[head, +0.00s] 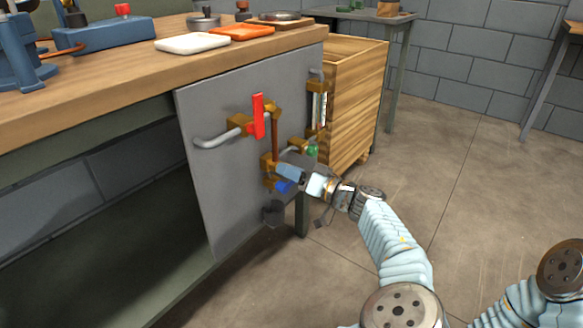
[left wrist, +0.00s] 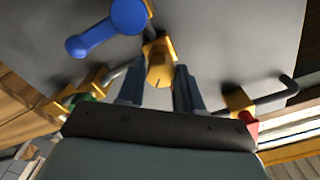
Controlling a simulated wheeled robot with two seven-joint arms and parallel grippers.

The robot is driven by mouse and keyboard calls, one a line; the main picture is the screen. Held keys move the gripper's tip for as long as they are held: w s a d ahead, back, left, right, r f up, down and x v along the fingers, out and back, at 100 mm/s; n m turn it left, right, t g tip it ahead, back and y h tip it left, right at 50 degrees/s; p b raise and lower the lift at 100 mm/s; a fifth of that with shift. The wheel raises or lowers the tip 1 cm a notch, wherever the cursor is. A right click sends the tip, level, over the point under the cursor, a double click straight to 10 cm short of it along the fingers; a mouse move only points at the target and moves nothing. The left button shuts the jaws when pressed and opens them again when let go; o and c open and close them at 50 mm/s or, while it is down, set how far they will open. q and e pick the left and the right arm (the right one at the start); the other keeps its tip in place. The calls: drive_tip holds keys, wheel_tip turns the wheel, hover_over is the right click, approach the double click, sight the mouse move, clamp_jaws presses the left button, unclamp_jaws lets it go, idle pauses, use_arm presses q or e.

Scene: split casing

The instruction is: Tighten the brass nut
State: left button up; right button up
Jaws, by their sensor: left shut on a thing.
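The brass nut (left wrist: 159,68) shows in the left wrist view between the two fingers of my left gripper (left wrist: 158,84). The fingers are shut on it, one at each side. In the head view my left gripper (head: 283,171) is at the brass pipe fitting (head: 268,165) low on the grey panel (head: 220,180), and it hides the nut there. A blue handle (head: 283,186) sits just below the fingers; it also shows in the left wrist view (left wrist: 108,28). My right gripper is out of view.
A red lever valve (head: 258,116) stands out from the panel above my gripper. A green part (head: 312,149) is on the right. A dark cup (head: 273,211) is below. A wooden cabinet (head: 355,100) stands behind. The floor at right is clear.

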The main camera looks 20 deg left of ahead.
use_arm(q)
drive_tip(key=shift+f+m+p, duration=0.15)
drive_tip(key=shift+m+p, duration=8.4)
drive_tip(key=shift+m, duration=4.45)
drive_tip(key=o, duration=1)
drive_tip(key=shift+o, duration=0.2)
drive_tip(key=shift+d, duration=0.1)
